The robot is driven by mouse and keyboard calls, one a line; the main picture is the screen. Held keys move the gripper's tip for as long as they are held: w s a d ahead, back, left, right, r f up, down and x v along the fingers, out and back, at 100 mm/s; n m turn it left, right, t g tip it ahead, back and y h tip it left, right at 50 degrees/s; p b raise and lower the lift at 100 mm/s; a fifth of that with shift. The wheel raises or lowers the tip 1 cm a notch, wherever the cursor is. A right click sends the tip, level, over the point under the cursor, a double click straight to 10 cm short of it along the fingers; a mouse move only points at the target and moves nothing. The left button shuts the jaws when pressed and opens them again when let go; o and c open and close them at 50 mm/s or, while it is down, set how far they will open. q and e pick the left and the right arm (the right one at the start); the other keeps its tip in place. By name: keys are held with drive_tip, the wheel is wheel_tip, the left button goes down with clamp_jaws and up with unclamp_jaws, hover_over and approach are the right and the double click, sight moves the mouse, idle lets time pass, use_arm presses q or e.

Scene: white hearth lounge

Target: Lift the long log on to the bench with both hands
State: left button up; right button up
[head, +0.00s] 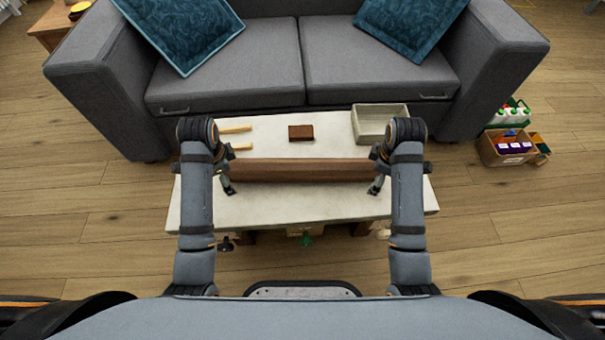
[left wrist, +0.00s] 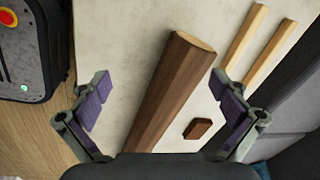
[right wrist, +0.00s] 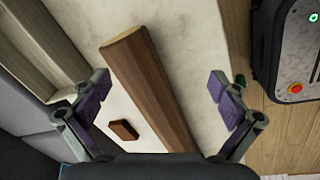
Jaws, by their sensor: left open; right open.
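The long dark brown log (head: 300,170) lies lengthwise across the pale stone-topped bench (head: 290,208) and appears to rest on its top. My left gripper (head: 227,182) is open over the log's left part. In the left wrist view the log (left wrist: 172,88) runs between its spread purple pads, with a gap on both sides. My right gripper (head: 376,182) is open over the log's right part. In the right wrist view the log (right wrist: 150,85) also passes between the spread fingers, apart from both pads.
Behind the log on the bench are two light wooden sticks (head: 236,129), a small brown block (head: 301,132) and a pale open tray (head: 379,123). A grey sofa (head: 230,63) stands close behind. A box of bottles (head: 510,147) sits on the floor at right.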

sight(241, 165)
use_arm(q)
drive_tip(key=w+r+m, duration=0.1)
drive_tip(key=w+d+r+m, duration=0.1)
drive_tip(key=w+m, duration=0.1)
drive_tip(key=w+d+r+m, duration=0.1)
drive_tip(key=shift+w+d+r+m+g, duration=0.2)
drive_tip(key=shift+w+d+m+g, duration=0.05)
drive_tip(key=shift+w+m+g, duration=0.05)
use_arm(e)
drive_tip(key=w+r+n, duration=0.1)
drive_tip(key=w+a+r+n, duration=0.1)
drive_tip(key=w+n, duration=0.1)
drive_tip(key=w+a+r+n, duration=0.1)
drive_tip(key=shift+w+a+r+n+g, duration=0.2)
drive_tip(key=shift+w+a+n+g, duration=0.05)
drive_tip(key=shift+w+n+g, duration=0.05)
use_arm(q)
drive_tip(key=shift+f, duration=0.1)
use_arm(e)
drive_tip(key=shift+f, duration=0.1)
use_arm(q)
drive_tip(key=f, duration=0.3)
drive_tip(key=w+f, duration=0.1)
drive_tip(key=f, duration=0.6)
drive_tip(key=shift+w+f, duration=0.15)
use_arm(e)
drive_tip(key=f, duration=0.3)
drive_tip(key=w+f, duration=0.1)
drive_tip(key=f, duration=0.6)
drive_tip(key=shift+w+f, duration=0.15)
